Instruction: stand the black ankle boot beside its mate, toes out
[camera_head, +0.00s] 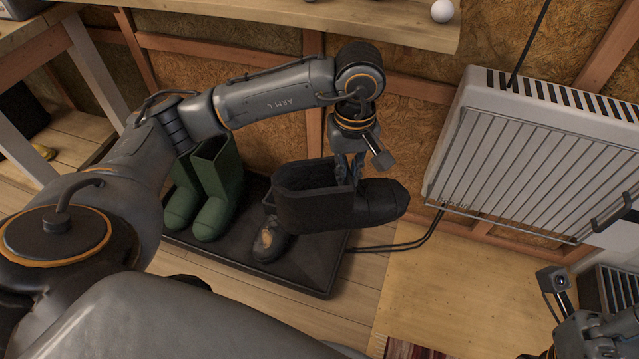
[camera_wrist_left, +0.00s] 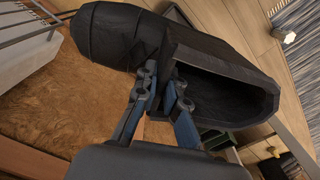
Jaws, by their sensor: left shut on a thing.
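The black ankle boot (camera_head: 318,207) hangs in my left gripper (camera_head: 352,172), its toe pointing right and its opening showing at the upper left. In the left wrist view my left gripper (camera_wrist_left: 163,92) is shut on the boot (camera_wrist_left: 110,38) near its opening. The boot is over the dark boot tray (camera_head: 312,276). Below and left of it, a dark shoe or boot with a brownish patch (camera_head: 268,244) stands on the tray, partly hidden by the held boot; I cannot tell whether it is the mate. Part of my right arm shows at the lower right, its fingers not clear.
Green rubber boots (camera_head: 215,195) stand on the tray's left part. A white heater with a wire guard (camera_head: 530,165) is at the right, its cable running to the floor behind the tray. A shelf (camera_head: 300,22) juts out above. The tray's front right is bare.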

